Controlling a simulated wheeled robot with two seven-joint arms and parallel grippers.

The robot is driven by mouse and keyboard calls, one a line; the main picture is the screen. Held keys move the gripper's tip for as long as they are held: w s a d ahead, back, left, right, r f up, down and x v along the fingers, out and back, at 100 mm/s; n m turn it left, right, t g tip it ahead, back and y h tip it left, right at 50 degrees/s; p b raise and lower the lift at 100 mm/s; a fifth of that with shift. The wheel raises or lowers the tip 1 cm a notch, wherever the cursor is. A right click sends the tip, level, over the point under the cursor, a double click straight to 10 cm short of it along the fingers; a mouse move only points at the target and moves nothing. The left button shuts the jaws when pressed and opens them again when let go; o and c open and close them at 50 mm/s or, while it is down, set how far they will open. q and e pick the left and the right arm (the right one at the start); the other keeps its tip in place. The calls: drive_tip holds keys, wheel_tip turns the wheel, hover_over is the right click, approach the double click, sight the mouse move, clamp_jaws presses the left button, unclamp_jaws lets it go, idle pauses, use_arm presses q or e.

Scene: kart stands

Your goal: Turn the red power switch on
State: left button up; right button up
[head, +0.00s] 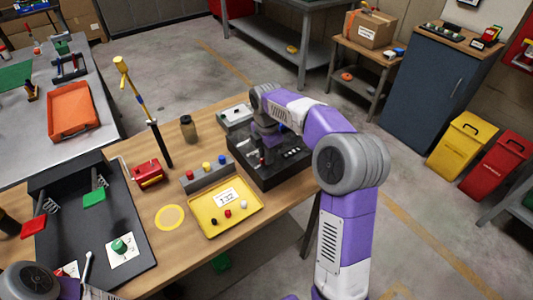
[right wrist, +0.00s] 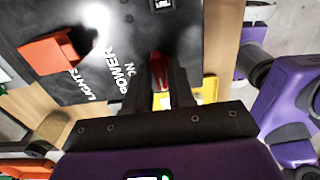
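The black switch box (head: 292,170) stands on the wooden table, partly covered by my right arm. In the right wrist view its black panel (right wrist: 105,30) carries the words POWER, ON and LIGHTS. The red power switch (right wrist: 158,72) shows as a red lever beside the word POWER, between the two dark fingers of my right gripper (right wrist: 162,78). The fingers are close together, with the red lever filling the narrow gap. The lever's lower part is hidden by the fingers. My left gripper is not in view; only part of the left arm shows at the lower left of the head view.
An orange-red block-shaped part (right wrist: 48,52) sits near the word LIGHTS. A dark board (head: 60,240) lies farther left.

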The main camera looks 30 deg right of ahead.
clamp_jaws()
drive_tip(key=m+p, duration=0.3)
drive_tip(key=shift+r, duration=0.2)
drive_tip(key=m+p, duration=0.3)
drive_tip(key=m, duration=0.1)
drive_tip(key=shift+m, duration=0.3)
drive_tip(key=m+p, duration=0.2)
drive_tip(key=m, duration=0.3)
drive_tip(key=shift+f+m+p, duration=0.1)
drive_tip(key=shift+m+p, duration=0.2)
drive_tip(key=shift+p, duration=0.05)
drive_tip(key=m+p, duration=0.1)
drive_tip(key=m, duration=0.3)
drive_tip(key=shift+m+p, duration=0.3)
drive_tip(key=shift+f, duration=0.1)
drive_tip(key=shift+o, duration=1.7)
unclamp_jaws()
